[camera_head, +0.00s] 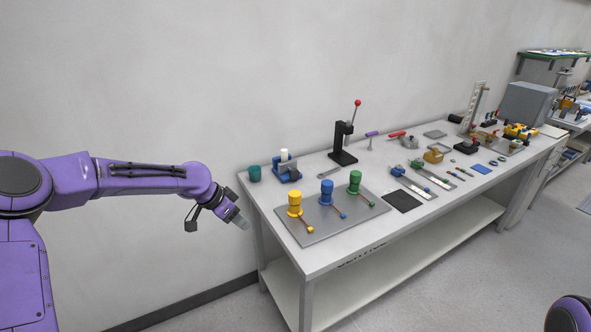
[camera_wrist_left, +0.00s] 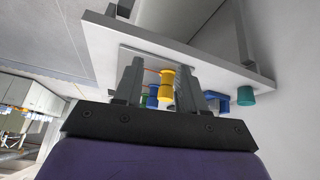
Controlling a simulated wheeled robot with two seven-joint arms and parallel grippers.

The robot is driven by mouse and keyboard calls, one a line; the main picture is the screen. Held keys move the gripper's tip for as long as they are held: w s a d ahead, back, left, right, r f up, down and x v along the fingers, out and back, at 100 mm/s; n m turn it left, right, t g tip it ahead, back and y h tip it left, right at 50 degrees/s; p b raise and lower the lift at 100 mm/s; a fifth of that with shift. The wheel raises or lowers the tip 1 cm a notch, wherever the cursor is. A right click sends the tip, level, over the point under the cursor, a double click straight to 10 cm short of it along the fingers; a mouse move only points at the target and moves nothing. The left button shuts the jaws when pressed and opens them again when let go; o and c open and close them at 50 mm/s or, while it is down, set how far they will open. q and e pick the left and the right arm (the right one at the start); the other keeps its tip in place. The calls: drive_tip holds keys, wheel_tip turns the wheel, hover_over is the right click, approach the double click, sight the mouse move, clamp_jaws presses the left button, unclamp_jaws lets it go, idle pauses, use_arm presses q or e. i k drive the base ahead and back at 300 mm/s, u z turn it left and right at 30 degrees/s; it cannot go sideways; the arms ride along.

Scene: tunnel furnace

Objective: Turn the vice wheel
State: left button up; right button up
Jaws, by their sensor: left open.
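My left gripper (camera_head: 241,222) is open and empty, off the left end of the workbench (camera_head: 320,262). In the left wrist view its two fingers (camera_wrist_left: 157,70) stand apart, with a yellow post (camera_wrist_left: 167,88) showing between them at a distance. A small blue and grey device (camera_head: 289,170) with a white cylinder stands at the back left of the bench. It may be the vice, but I cannot make out a wheel. My right gripper is out of view; only a purple part of me shows at the lower right.
Yellow (camera_head: 295,204), blue (camera_head: 327,192) and green (camera_head: 355,182) posts with levers stand on a grey plate (camera_head: 318,236). A teal cup (camera_head: 254,174) is near the left corner. A black press (camera_head: 343,145) stands behind. Several small tools lie further right.

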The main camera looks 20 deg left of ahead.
sight(294, 174)
drive_tip(key=i, duration=1.4)
